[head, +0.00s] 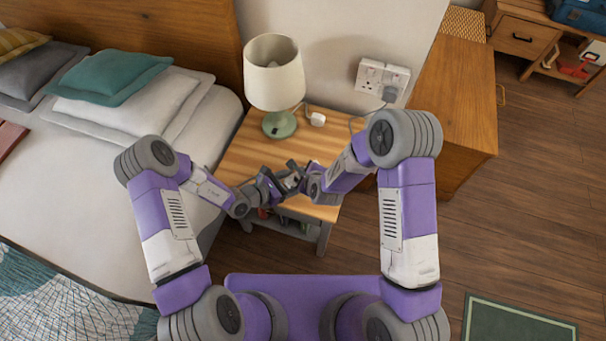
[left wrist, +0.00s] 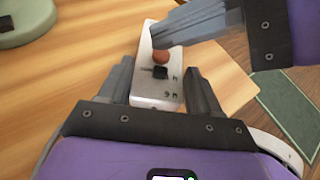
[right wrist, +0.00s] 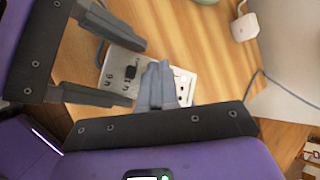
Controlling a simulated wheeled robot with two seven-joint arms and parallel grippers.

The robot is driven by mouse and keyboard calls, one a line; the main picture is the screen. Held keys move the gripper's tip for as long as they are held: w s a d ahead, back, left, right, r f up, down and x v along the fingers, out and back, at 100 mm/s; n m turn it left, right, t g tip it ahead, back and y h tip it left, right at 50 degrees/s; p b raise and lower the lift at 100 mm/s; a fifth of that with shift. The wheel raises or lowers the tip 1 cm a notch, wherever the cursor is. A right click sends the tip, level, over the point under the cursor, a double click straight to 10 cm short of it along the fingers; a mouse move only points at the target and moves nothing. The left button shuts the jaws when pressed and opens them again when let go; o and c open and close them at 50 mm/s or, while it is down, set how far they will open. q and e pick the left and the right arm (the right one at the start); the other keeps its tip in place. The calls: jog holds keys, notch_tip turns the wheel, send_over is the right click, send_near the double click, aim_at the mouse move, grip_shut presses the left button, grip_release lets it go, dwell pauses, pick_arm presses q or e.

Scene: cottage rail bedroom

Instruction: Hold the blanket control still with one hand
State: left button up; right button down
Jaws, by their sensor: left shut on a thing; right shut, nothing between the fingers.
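The blanket control (left wrist: 158,95) is a small white box with a black switch, a round red-orange part and small dark marks. It also shows in the right wrist view (right wrist: 122,62), over the wooden nightstand top. My left gripper (head: 278,183) is shut on the control, one finger along each long side. My right gripper (head: 302,176) is shut and empty. Its fingertips (right wrist: 156,70) lie over the control and hide part of its face; in the left wrist view they end beside the red-orange part. I cannot tell whether they touch it.
The nightstand (head: 240,160) carries a lamp with a green base (head: 279,123) and a white plug-like block (head: 318,119). A wall socket (head: 382,78) with a cord is behind. The bed (head: 70,185) is at left and a wooden cabinet (head: 455,110) at right.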

jog(key=shift+f, duration=0.55)
dwell(0.6)
jog(key=shift+r, duration=0.9)
jog(key=shift+r, duration=2.5)
pick_arm(q)
jog(key=o, duration=1.2)
